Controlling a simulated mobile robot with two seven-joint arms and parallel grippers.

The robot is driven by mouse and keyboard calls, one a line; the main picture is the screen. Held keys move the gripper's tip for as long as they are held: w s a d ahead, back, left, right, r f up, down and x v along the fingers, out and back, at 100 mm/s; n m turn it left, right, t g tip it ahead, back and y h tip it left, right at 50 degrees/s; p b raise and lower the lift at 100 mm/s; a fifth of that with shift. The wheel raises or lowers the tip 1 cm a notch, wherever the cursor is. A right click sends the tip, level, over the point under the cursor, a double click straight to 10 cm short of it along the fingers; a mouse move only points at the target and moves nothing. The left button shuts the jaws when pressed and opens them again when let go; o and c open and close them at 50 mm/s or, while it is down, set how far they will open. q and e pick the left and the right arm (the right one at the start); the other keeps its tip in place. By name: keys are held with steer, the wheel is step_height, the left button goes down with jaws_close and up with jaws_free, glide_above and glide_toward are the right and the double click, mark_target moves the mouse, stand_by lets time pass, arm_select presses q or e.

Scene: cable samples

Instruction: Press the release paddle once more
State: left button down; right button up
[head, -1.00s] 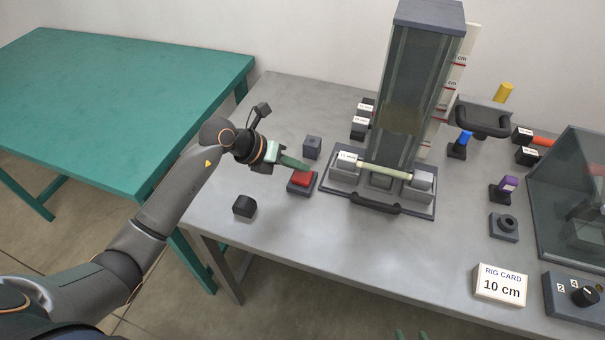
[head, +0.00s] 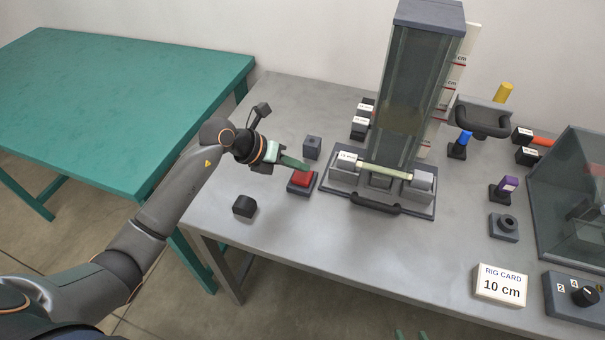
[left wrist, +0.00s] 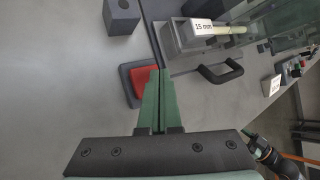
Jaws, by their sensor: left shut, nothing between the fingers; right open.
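The release paddle is a red pad (head: 301,179) on a dark base, left of the tall clear tower (head: 385,110). My left gripper (head: 307,167) is shut with nothing between its green fingers. Its tips are at the paddle's back edge in the head view. In the left wrist view the shut fingers (left wrist: 161,73) cover part of the red paddle (left wrist: 142,84); I cannot tell whether they touch it. A pale rod (head: 385,170) lies across two grey blocks at the tower's foot. Only the green fingertips of my right gripper (head: 411,335) show, apart, at the bottom edge.
A small dark block (head: 312,147) stands behind the paddle and a black one (head: 244,206) in front left. A black handle (head: 375,204) fronts the tower's base. A rig card (head: 500,285) reads 10 cm. The grey table's (head: 300,235) front left is mostly clear.

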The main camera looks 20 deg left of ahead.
mark_target(298, 178)
arm_select(q)
steer(key=shift+f, duration=0.45)
steer(key=shift+f+b, duration=0.5)
steer(key=shift+f, duration=0.1)
stand_by(0.9)
steer(key=shift+r, duration=0.15)
steer(key=shift+r+p, duration=0.85)
step_height(298, 178, up, 5)
steer(key=p, duration=0.4)
steer(key=shift+r+p, duration=0.1)
steer(key=shift+p, duration=0.2)
